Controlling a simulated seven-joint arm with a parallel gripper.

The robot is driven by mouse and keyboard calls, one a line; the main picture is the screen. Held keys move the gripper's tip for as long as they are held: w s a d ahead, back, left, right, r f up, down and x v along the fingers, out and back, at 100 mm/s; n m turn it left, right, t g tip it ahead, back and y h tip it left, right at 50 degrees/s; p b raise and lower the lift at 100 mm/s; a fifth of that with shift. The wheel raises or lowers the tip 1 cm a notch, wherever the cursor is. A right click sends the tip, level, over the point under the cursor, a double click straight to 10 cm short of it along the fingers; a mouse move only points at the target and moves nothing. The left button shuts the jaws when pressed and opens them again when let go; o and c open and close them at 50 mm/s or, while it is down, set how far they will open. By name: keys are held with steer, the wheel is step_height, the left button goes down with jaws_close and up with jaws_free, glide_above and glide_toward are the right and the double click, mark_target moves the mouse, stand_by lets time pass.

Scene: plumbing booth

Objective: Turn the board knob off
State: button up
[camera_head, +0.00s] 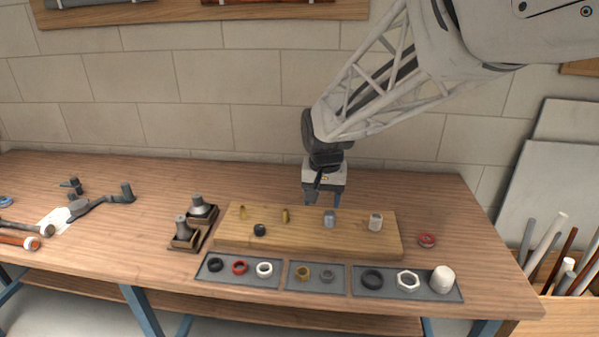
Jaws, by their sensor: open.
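A light wooden board (345,243) lies on the workbench in the head camera view. Near its front left sits a small round black knob (260,230), which looks like the board knob; its on or off setting is too small to tell. My gripper (322,203) points down over the back edge of the board, right of and behind the black knob. Its two blue-grey fingers are apart, and I see nothing between them. A grey fitting (329,219) stands on the board just in front of the fingers in the picture.
Brass pegs (285,216) and a whitish fitting (375,222) stand on the board. Grey trays (335,287) with rings, a nut and a cap lie in front. Dark stands (184,233) are to the left, a red ring (427,240) to the right.

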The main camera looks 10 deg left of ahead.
steer(key=w+a+f, duration=0.6)
steer(key=a, duration=0.4)
steer(key=g, duration=0.1)
glide_above(259, 226)
step_height(259, 226, down, 6)
steer(key=shift+r, duration=0.25)
steer(key=shift+f, duration=0.1)
steer(key=shift+f, duration=3.8)
steer(key=c, duration=0.9)
